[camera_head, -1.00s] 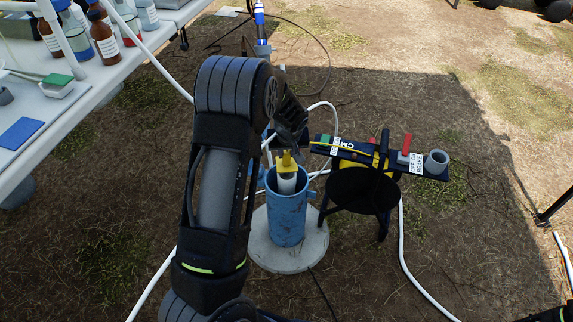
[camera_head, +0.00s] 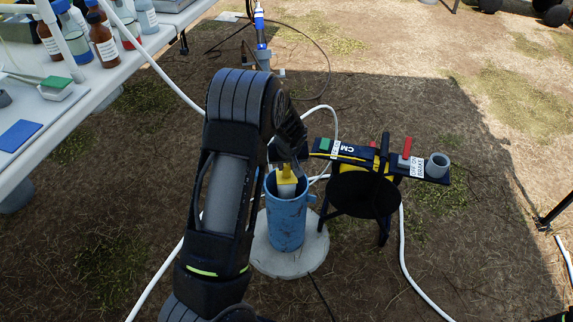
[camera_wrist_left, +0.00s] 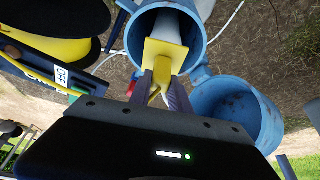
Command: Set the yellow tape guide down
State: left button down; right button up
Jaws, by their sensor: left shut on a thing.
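In the left wrist view the guide (camera_wrist_left: 166,54) is a flat yellow plate with a raised part between my fingers. The white pipe (camera_wrist_left: 176,25) shows behind it; I cannot tell whether plate and pipe touch. My left gripper (camera_head: 286,165) reaches down over the casing and is shut on the guide, its fingers (camera_wrist_left: 162,88) on either side of the raised part.
A dark tape reel (camera_head: 365,185) with a red lever and a grey cup stands right of the casing. A white table (camera_head: 70,105) with bottles is at the left. White hoses cross the ground. In the wrist view, a blue open cylinder (camera_wrist_left: 235,105) adjoins the casing.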

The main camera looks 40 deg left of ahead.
pick_arm(q)
jog(key=c, duration=1.2)
grip_release()
jog(key=shift+f, duration=0.1)
jog(key=shift+r+p, duration=0.25)
jog(key=shift+p, duration=0.05)
jog(key=p+v, duration=0.2)
jog(key=v, duration=1)
jog(key=shift+f, duration=0.15)
